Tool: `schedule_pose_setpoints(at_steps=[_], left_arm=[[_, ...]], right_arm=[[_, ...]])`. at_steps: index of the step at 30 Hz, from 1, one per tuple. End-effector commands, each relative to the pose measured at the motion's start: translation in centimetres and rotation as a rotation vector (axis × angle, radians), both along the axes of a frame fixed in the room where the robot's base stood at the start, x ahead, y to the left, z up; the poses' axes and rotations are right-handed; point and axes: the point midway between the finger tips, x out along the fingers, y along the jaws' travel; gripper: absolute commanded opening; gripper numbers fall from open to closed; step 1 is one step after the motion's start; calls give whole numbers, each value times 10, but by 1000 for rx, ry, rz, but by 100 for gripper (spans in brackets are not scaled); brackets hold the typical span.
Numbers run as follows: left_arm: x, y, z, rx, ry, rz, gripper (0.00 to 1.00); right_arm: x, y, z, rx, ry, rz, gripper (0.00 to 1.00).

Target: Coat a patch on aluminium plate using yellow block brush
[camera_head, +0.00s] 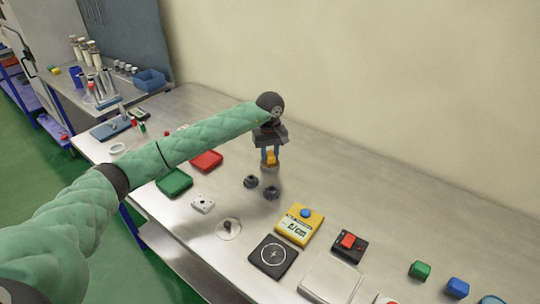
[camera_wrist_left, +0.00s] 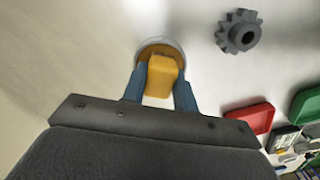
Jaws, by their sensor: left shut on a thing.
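My left gripper (camera_head: 269,154) is shut on a yellow block (camera_head: 270,158), the block brush by its look. The block also shows between the blue fingers in the left wrist view (camera_wrist_left: 162,75). It is over a round grey metal can (camera_head: 270,172); in the wrist view the can's rim (camera_wrist_left: 181,46) shows around the block, with yellow-orange inside. I cannot tell whether the block's tip touches the contents. A bare silver square plate (camera_head: 330,279), likely the aluminium plate, lies at the front right. My right gripper is not in view.
Red (camera_head: 206,160) and green (camera_head: 174,182) trays are left. A yellow device (camera_head: 300,224), black square (camera_head: 273,255) and red-button box (camera_head: 349,243) lie between can and plate. The wall is behind.

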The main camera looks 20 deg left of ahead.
Motion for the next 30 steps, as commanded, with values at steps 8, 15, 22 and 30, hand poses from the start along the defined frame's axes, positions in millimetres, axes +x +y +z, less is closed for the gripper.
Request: schedule_pose_setpoints(at_steps=[8, 15, 22, 30], left_arm=[[-1, 0, -2, 1, 3, -1, 10], [-1, 0, -3, 1, 3, -1, 10], [-1, 0, 3, 1, 2, -1, 10], [0, 0, 21, 1, 0, -1, 10]], right_arm=[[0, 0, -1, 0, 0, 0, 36], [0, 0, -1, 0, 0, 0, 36], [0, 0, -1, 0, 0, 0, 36], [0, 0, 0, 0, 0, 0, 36]])
